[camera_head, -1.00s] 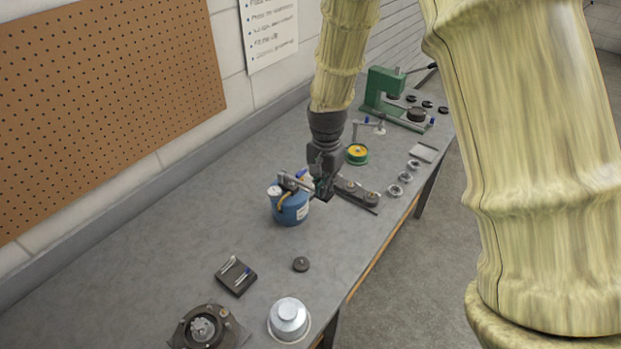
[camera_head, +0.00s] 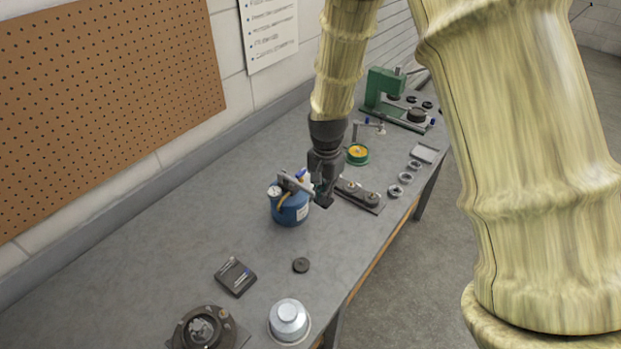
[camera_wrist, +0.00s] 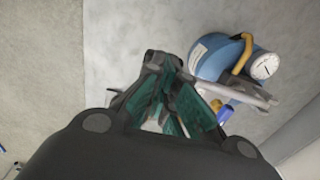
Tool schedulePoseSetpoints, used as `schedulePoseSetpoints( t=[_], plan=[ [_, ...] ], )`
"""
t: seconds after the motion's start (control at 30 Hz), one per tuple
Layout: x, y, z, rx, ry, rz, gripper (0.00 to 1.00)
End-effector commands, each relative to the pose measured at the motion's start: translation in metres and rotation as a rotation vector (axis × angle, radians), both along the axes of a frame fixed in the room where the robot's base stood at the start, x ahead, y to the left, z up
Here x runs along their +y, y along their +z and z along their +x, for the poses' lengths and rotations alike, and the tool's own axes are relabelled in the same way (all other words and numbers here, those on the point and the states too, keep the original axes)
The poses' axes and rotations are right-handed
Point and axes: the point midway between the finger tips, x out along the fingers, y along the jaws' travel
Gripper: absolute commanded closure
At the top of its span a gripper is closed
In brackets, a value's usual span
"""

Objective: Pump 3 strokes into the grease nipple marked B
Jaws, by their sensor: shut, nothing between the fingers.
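A blue grease pump (camera_head: 289,209) with a white dial gauge, a yellow hose and a grey lever stands on the bench. It also shows in the wrist view (camera_wrist: 205,58), where its grey lever (camera_wrist: 228,91) runs beside my fingers. My gripper (camera_head: 322,200) is shut and empty, just right of the pump near the lever's end. In the wrist view its green-padded fingers (camera_wrist: 172,105) lie close to the lever; I cannot tell whether they touch it. A dark plate with two round fittings (camera_head: 359,193) lies right of my gripper. No letter B is legible.
A green press (camera_head: 383,88), a green-rimmed tin (camera_head: 357,154) and several metal rings (camera_head: 394,191) are farther back. A silver domed part (camera_head: 289,320), a black disc (camera_head: 301,265) and a dark tray (camera_head: 236,277) lie in front. The bench's left middle (camera_head: 170,220) is clear.

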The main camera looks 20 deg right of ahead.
Motion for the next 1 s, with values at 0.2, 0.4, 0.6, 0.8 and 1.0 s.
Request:
schedulePoseSetpoints(
  t=[0.2, 0.4, 0.6, 0.8, 1.0],
  plan=[
    [0.000, -0.006, 0.000, 0.001, 0.000, -0.001, 1.00],
    [0.000, -0.006, 0.000, 0.001, 0.000, -0.001, 1.00],
    [0.000, -0.009, 0.000, 0.001, 0.000, 0.000, 1.00],
    [0.000, -0.007, 0.000, 0.001, 0.000, -0.001, 1.00],
    [0.001, 0.003, 0.001, -0.001, 0.001, -0.001, 1.00]
  ],
)
